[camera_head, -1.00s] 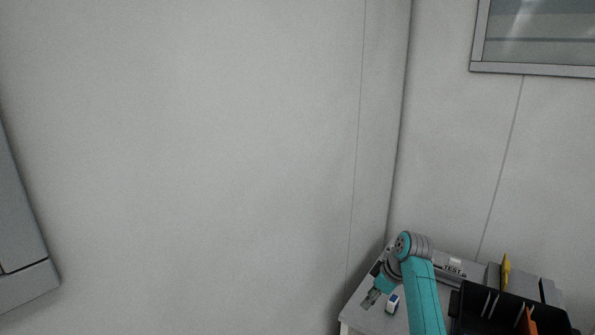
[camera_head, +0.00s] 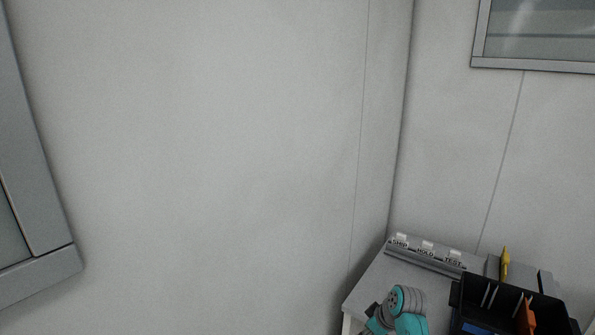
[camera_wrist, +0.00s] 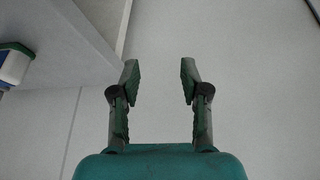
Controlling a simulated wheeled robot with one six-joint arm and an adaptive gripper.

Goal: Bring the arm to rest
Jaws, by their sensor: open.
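My gripper (camera_wrist: 160,82) shows in the wrist view with its two dark fingers apart and nothing between them. Pale, plain surfaces lie beyond the fingers. In the head view my teal and grey arm is low, in front of the table in the corner, and its gripper end is hidden or out of frame. A small white and blue item with a green part (camera_wrist: 14,64) is at the left edge of the wrist view, apart from the fingers.
The table (camera_head: 368,291) bears a rack with SHIP, HOLD and TEST labels (camera_head: 426,254) at its back. A black bin (camera_head: 478,290) with dividers and an orange piece (camera_head: 526,316) stands at right, a yellow item (camera_head: 505,262) behind it. Bare wall fills the middle.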

